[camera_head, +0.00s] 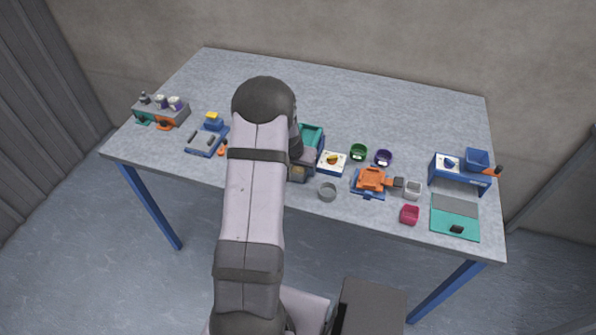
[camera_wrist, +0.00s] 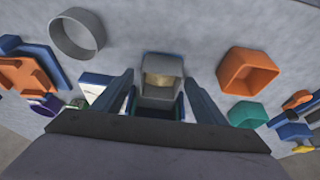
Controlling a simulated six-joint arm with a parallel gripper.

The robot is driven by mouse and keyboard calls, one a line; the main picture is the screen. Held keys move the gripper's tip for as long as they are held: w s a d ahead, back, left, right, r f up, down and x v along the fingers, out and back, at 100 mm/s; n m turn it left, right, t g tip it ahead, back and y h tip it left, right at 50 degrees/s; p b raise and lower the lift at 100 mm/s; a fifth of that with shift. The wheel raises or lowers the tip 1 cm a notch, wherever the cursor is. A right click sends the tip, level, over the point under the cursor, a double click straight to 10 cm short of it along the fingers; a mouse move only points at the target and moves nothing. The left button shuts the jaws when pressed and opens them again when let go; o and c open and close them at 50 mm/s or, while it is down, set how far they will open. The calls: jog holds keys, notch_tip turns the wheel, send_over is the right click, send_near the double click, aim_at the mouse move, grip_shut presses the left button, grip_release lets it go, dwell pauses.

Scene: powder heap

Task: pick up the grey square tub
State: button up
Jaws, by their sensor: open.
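A grey square-sided tub (camera_wrist: 161,67) with tan material showing inside is at the centre of the wrist view. Part of it (camera_head: 297,176) also shows beside my arm in the head view. My gripper (camera_wrist: 158,78) is open, with one finger to each side of this tub; I cannot tell whether they touch it. A smaller, paler grey square tub (camera_head: 413,190) stands well to the right in the head view, away from my gripper.
A grey round ring (camera_wrist: 76,33) and an orange tub (camera_wrist: 248,72) flank the gripper. A teal bin (camera_head: 312,137) lies just behind it. A white block (camera_head: 332,162), an orange device (camera_head: 371,179) and a pink tub (camera_head: 409,214) stand rightward. The table's back is clear.

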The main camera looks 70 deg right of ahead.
jog(key=c, duration=1.3)
jog(key=shift+r, duration=0.1)
